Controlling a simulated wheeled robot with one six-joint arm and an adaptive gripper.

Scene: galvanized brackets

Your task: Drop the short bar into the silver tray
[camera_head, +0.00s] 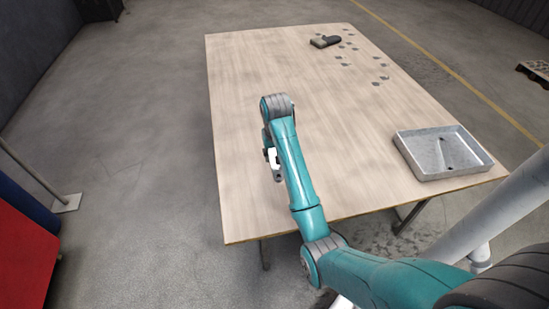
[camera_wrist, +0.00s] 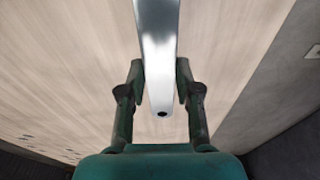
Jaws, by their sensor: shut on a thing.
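The short bar (camera_wrist: 160,45) is a bright galvanized strip with a rounded end and a dark hole near that end. In the wrist view my gripper (camera_wrist: 161,88) is shut on it, one finger at each side. The bar's far end runs out of the top of that view. In the head view my gripper is at the left part of the table, mostly hidden by my arm, and the bar's height above the tabletop is hard to tell. The silver tray (camera_head: 425,160) is a shallow metal box at the table's near right corner, well to the right of my gripper.
The wooden table (camera_head: 330,120) is clear between my arm and the tray. At its far end lie a dark object (camera_head: 325,41) with a pale part and several small grey pieces (camera_head: 376,83). My arm crosses the near edge. A red cabinet (camera_head: 22,240) stands at the left.

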